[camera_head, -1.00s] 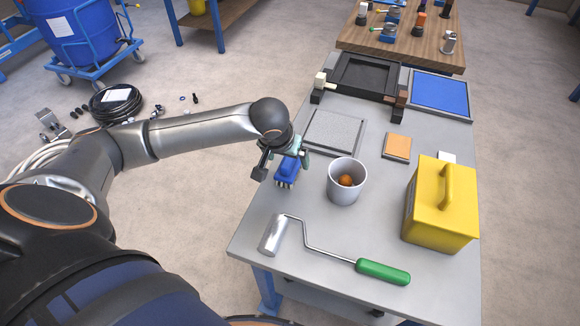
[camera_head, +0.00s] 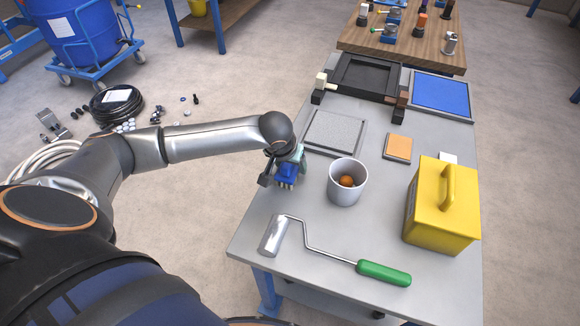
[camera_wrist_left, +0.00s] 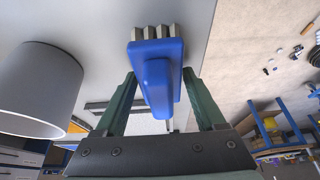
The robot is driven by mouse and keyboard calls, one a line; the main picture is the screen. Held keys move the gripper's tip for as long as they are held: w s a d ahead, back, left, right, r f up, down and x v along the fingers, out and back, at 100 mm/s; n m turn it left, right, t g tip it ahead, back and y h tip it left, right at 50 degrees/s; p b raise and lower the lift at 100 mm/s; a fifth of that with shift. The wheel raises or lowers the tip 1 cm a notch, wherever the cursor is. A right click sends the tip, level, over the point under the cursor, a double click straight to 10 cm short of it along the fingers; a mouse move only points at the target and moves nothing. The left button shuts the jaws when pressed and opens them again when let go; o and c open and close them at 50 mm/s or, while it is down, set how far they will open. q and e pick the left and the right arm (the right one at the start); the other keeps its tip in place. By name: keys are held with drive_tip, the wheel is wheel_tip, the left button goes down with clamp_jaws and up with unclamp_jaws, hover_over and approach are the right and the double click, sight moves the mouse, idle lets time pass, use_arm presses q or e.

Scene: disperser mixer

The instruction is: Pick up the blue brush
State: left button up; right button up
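The blue brush (camera_head: 288,173) with pale bristles is at the table's left edge, left of the grey cup (camera_head: 345,190). My left gripper (camera_head: 285,160) is over it, partly hiding it. In the left wrist view the brush (camera_wrist_left: 156,80) lies between the two greenish fingers of my left gripper (camera_wrist_left: 160,75). The fingers are wide apart, with gaps beside the raised blue handle. The fingertips are close to the sides of the brush body; contact is not clear. The bristles point away from the gripper. My right gripper is not in view.
The grey cup holding an orange item stands close to the brush. A paint roller with a green handle (camera_head: 383,273) lies in front, a yellow box (camera_head: 441,205) stands at right. A grey flat tray (camera_head: 334,132) and an orange pad (camera_head: 398,147) lie behind.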

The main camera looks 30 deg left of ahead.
use_arm(q)
drive_tip(key=c, duration=1)
drive_tip(key=shift+c, duration=0.2)
drive_tip(key=shift+r, duration=0.5)
wheel_tip(320, 180, up, 2)
drive_tip(key=shift+w+r, duration=0.1)
drive_tip(key=shift+r, duration=0.05)
drive_tip(key=s+r, duration=0.1)
drive_tip(key=s+d+r, duration=0.1)
drive_tip(key=r, duration=0.1)
drive_tip(key=s+r+p, duration=0.1)
drive_tip(key=s+r, duration=0.1)
drive_tip(key=shift+d+r, duration=0.1)
drive_tip(key=shift+d, duration=0.3)
drive_tip(key=s+d+r, duration=0.3)
drive_tip(key=s+r, duration=0.1)
drive_tip(key=s, duration=0.5)
drive_tip(key=shift+d+r, duration=0.3)
drive_tip(key=shift+d, duration=0.05)
